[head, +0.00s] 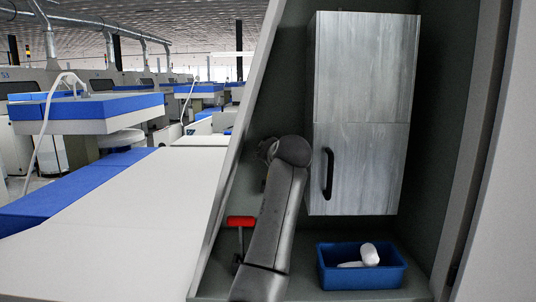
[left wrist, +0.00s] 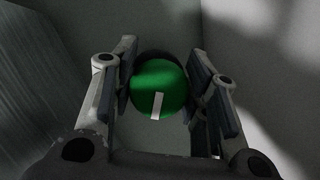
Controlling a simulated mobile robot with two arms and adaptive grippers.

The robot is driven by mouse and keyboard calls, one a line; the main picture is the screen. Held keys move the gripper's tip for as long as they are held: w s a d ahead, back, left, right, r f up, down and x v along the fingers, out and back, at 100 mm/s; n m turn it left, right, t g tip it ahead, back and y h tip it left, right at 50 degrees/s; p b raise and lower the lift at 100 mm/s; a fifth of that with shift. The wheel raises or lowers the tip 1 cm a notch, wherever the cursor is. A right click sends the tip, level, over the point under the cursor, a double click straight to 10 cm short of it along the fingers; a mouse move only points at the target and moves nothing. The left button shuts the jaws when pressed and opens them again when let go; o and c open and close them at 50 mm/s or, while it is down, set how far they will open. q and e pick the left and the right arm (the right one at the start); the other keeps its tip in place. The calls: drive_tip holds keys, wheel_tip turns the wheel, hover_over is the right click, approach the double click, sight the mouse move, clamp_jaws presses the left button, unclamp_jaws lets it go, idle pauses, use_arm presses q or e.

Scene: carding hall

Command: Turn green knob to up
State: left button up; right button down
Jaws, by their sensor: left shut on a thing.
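The green knob (left wrist: 158,84) shows in the left wrist view, round, with a white pointer mark running from its middle to the lower edge of its face. My left gripper (left wrist: 162,72) has one finger on each side of the knob and is shut on it. In the head view my left arm rises in front of the recess, left of the grey cabinet, and hides the knob and most of the gripper there. My right gripper is in neither view.
A grey wood-grain cabinet (head: 362,90) with a black handle (head: 328,174) hangs right of my arm. A red-topped handle (head: 241,221) stands close on its left. A blue bin (head: 362,280) with white items sits below. Grey side walls bound the recess.

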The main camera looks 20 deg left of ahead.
use_arm(q)
drive_tip(key=n+h+p, duration=0.1)
drive_tip(key=n+h, duration=0.1)
drive_tip(key=n, duration=0.1)
drive_tip(key=shift+d+n+t+h+p, duration=0.1)
drive_tip(key=shift+n+t+h+p, duration=0.25)
drive_tip(key=shift+n+h, duration=0.45)
idle(0.3)
drive_tip(key=o, duration=1)
drive_tip(key=shift+w, duration=0.1)
drive_tip(key=v, duration=0.7)
drive_tip(key=shift+s+d, duration=0.1)
drive_tip(key=shift+s, duration=0.1)
